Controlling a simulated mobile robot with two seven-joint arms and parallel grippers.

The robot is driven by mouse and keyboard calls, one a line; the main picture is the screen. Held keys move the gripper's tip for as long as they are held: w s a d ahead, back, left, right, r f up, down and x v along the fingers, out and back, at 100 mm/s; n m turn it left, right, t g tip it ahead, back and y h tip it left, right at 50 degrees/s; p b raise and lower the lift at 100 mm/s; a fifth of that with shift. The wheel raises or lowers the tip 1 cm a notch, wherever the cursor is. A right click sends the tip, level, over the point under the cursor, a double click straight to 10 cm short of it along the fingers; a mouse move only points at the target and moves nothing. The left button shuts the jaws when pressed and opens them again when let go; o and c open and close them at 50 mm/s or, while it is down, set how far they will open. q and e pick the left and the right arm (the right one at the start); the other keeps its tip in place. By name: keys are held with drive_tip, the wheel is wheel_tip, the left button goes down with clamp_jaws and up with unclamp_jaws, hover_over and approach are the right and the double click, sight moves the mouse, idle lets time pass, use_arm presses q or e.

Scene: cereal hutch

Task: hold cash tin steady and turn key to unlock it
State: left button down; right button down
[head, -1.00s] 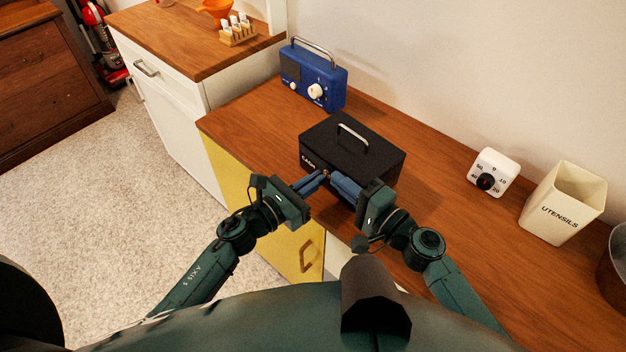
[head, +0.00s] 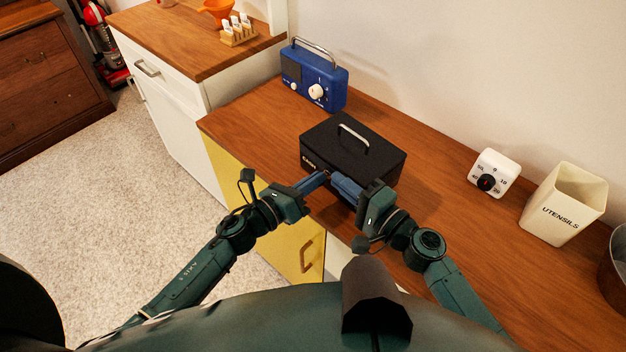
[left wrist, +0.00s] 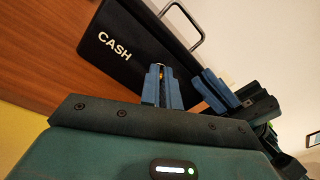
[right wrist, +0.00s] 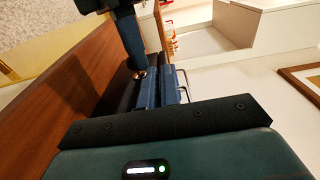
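The black cash tin (head: 350,155) stands on the wooden counter with its lid down and handle up; its CASH lettering shows in the left wrist view (left wrist: 115,45). My left gripper (head: 326,174) is at the front face and its fingers are shut on the small brass key (left wrist: 161,72), mostly hidden between the fingertips. The key also shows as a brass spot in the right wrist view (right wrist: 139,74). My right gripper (head: 338,180) is just right of the left one, its fingers together against or very near the tin's front; exact contact is hidden.
A blue radio (head: 314,78) stands behind the tin to the left. A white timer (head: 494,173) and a cream utensils pot (head: 562,205) stand to the right. The counter (head: 435,200) between the tin and the timer is clear.

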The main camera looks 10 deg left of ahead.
use_arm(q)
drive_tip(key=n, duration=0.6)
drive_tip(key=shift+w+a+f, duration=0.1)
drive_tip(key=shift+a+f, duration=0.05)
drive_tip(key=n, duration=0.5)
drive_tip(key=shift+f+n, duration=0.15)
drive_tip(key=shift+n, duration=0.15)
drive_tip(key=c, duration=1.6)
unclamp_jaws()
drive_tip(key=shift+v, duration=6)
use_arm(e)
drive_tip(key=c, duration=1.5)
unclamp_jaws()
drive_tip(key=shift+c, duration=0.2)
